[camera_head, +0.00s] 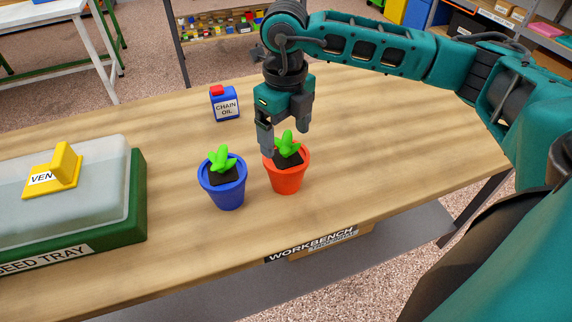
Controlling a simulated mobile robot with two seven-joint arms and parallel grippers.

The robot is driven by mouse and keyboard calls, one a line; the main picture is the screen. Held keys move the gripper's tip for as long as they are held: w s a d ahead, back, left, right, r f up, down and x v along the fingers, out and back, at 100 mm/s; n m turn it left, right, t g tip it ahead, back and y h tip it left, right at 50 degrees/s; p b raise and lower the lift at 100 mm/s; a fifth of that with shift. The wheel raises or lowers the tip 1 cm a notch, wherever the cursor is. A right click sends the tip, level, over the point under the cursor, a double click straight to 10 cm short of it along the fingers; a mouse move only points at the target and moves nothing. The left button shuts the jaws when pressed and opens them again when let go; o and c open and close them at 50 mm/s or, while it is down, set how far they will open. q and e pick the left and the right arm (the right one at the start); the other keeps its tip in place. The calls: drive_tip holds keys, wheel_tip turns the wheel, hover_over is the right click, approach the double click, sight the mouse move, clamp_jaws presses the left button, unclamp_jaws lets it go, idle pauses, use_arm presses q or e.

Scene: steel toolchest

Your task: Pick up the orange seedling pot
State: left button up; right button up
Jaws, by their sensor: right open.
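The orange seedling pot (287,180) stands upright on the wooden workbench, with dark soil and a bright green plant in it. My right gripper (284,141) points down just above and behind it, its fingers apart. The left finger comes down at the pot's left rim, and the other finger is above its back right side. I cannot tell whether the left finger touches the rim. My left gripper is not in view.
A blue pot (229,195) with a similar plant stands close on the left. A blue chain oil can (225,103) is farther back. A green seed tray (137,200) with a clear cover and yellow vent fills the left. The workbench (400,150) is clear to the right.

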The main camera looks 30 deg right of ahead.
sight(286, 142)
wheel_tip(286, 142, down, 3)
drive_tip(key=shift+d+f, duration=0.1)
drive_tip(key=shift+f, duration=0.05)
drive_tip(key=shift+c, duration=0.2)
drive_tip(key=shift+w, duration=0.1)
clamp_jaws()
idle(0.6)
